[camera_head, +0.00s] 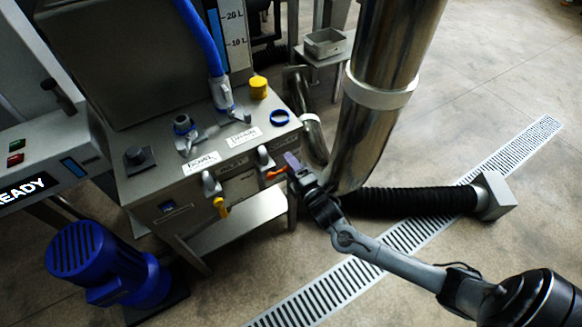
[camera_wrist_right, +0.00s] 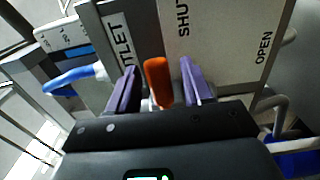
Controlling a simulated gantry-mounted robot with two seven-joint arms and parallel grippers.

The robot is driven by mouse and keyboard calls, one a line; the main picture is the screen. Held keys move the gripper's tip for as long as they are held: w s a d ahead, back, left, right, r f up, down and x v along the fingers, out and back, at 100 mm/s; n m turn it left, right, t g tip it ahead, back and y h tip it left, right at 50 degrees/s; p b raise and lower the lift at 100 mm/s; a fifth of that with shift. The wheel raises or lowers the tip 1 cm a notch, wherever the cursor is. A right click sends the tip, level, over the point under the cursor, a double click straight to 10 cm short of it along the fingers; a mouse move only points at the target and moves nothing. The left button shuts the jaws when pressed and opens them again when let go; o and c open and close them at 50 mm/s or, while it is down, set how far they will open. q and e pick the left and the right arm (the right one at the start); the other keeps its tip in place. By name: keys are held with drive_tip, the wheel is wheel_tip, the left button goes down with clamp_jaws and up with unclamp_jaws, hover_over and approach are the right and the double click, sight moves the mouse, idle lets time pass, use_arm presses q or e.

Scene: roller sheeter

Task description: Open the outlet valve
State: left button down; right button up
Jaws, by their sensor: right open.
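The outlet valve's orange handle (camera_head: 275,173) is at the front right of the steel machine. My right gripper (camera_head: 291,163) is at it, coming in from the right. In the right wrist view the orange handle (camera_wrist_right: 158,82) stands upright between the two purple fingers of my right gripper (camera_wrist_right: 160,85). The fingers are open, with a gap on each side of the handle. An OUTLET label (camera_wrist_right: 121,42) is behind it, and a plate (camera_wrist_right: 215,40) reads SHUT near the handle and OPEN farther right. My left gripper is not in view.
A second valve with a yellow handle (camera_head: 220,206) is to the left on the machine front. A large steel pipe (camera_head: 375,90) and a black ribbed hose (camera_head: 415,202) are close behind my right arm. A blue motor (camera_head: 105,262) stands at lower left.

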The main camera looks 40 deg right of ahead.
clamp_jaws()
idle(0.3)
drive_tip(key=shift+w+a, duration=0.1)
drive_tip(key=shift+a, duration=0.05)
